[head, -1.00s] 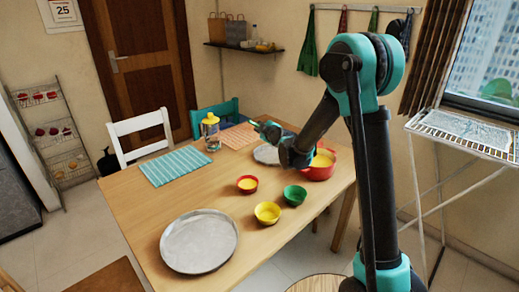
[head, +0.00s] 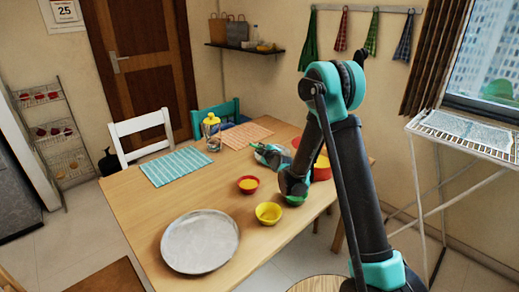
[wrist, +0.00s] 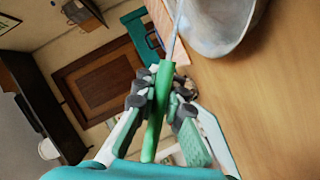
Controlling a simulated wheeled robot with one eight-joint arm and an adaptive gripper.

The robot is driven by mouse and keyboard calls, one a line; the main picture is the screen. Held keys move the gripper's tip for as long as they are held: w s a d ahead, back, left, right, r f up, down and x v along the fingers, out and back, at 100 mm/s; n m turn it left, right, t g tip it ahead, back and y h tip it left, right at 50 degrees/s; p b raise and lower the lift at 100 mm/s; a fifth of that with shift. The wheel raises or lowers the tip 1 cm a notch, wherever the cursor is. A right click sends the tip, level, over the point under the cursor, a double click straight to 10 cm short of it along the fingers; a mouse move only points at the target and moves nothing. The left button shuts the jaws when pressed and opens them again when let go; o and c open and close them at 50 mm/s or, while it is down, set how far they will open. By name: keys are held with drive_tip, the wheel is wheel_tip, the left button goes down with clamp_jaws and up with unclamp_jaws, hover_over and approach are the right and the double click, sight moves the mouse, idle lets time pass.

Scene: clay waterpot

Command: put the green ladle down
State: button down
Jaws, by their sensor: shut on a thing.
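My gripper (wrist: 160,101) is shut on the green handle of the ladle (wrist: 157,115) in the wrist view. The ladle's thin metal shaft runs up beside a grey metal dish (wrist: 220,22); I cannot tell whether they touch. The ladle's far end is out of that view. There the ladle cannot be made out, and my gripper mostly hides the dish.
On the wooden table (head: 150,215) stand a small red bowl (head: 248,186), a yellow bowl (head: 268,212), a round metal tray (head: 200,241) and a yellow-lidded jar (head: 211,128). A striped mat (head: 175,167) and an orange mat (head: 246,135) lie behind. The table's left front is clear.

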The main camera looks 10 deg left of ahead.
drive_tip(key=c, duration=1.6)
unclamp_jaws()
drive_tip(key=shift+f, duration=0.1)
drive_tip(key=shift+s+d+r, duration=0.15)
drive_tip(key=shift+s+r, duration=0.05)
drive_tip(key=s+d+r+m+g+h, duration=0.2)
drive_tip(key=s+d+m, duration=0.2)
drive_tip(key=s+d, duration=0.6)
drive_tip(key=s+d+r+m+g+h, duration=0.1)
drive_tip(key=s+d+m+g, duration=0.15)
drive_tip(key=s+d, duration=0.8)
drive_tip(key=s+d+f+m+g+h, duration=0.1)
drive_tip(key=s+d+m, duration=0.2)
drive_tip(key=s, duration=0.4)
drive_tip(key=s+d+f+m+g+h, duration=0.2)
drive_tip(key=s+d+m, duration=0.2)
drive_tip(key=s+d, duration=0.2)
drive_tip(key=s+d+f+m+g+h, duration=0.1)
drive_tip(key=s+d+m, duration=0.2)
drive_tip(key=s+d, duration=0.2)
drive_tip(key=shift+s+f+m+h, duration=0.1)
drive_tip(key=shift+s+m+h, duration=0.1)
drive_tip(key=shift+s, duration=0.65)
drive_tip(key=shift+s+f+m+h, duration=0.1)
drive_tip(key=shift+s+m+h, duration=0.1)
drive_tip(key=shift+s, duration=0.6)
